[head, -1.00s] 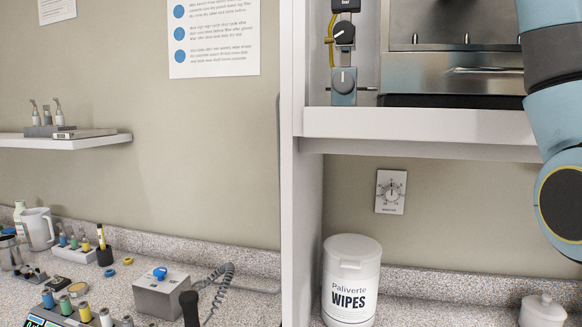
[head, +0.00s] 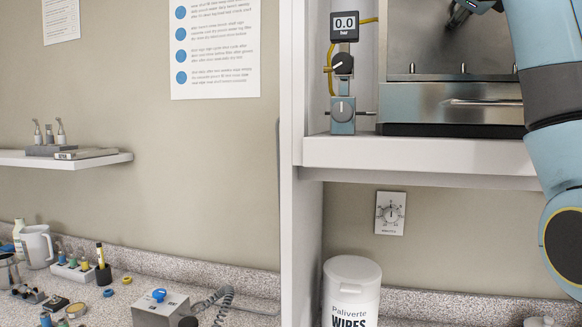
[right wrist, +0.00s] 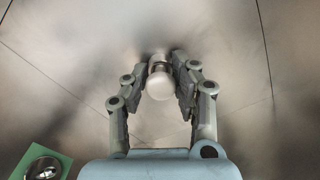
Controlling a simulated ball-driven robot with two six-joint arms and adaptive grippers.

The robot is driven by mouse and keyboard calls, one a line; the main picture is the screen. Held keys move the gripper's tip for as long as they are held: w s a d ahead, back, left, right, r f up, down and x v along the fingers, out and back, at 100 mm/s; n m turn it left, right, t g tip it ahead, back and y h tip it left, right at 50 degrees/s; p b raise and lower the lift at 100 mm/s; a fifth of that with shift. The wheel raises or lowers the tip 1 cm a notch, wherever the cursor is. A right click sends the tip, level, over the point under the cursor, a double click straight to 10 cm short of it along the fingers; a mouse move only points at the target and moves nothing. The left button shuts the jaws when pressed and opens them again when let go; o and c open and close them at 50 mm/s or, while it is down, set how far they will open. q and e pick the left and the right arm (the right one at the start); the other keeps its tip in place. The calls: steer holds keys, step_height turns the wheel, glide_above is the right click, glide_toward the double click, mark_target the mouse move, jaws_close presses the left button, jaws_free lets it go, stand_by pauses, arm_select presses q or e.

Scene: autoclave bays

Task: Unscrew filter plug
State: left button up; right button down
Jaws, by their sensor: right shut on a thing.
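The filter plug (right wrist: 160,88) is a pale, shiny round metal knob against a brushed metal surface in the right wrist view. My right gripper (right wrist: 161,72) is shut on it, with one finger on each side. In the head view the right gripper (head: 456,18) shows as dark fingers at the top edge, inside the open steel chamber (head: 430,58). The plug is not visible in the head view. My left gripper is not in view.
A green piece with a shiny round metal part (right wrist: 42,168) lies at lower left in the right wrist view. A wipes tub (head: 350,285) stands below the white shelf (head: 420,152).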

steer(key=shift+n, duration=0.3)
steer(key=n+p, duration=0.2)
steer(key=n, duration=0.2)
steer(key=shift+r, duration=0.2)
steer(key=n, duration=0.2)
steer(key=shift+n+p, duration=0.3)
steer(key=shift+f, duration=0.15)
steer(key=n, duration=0.2)
steer(key=shift+n, duration=0.4)
steer(key=n, duration=0.4)
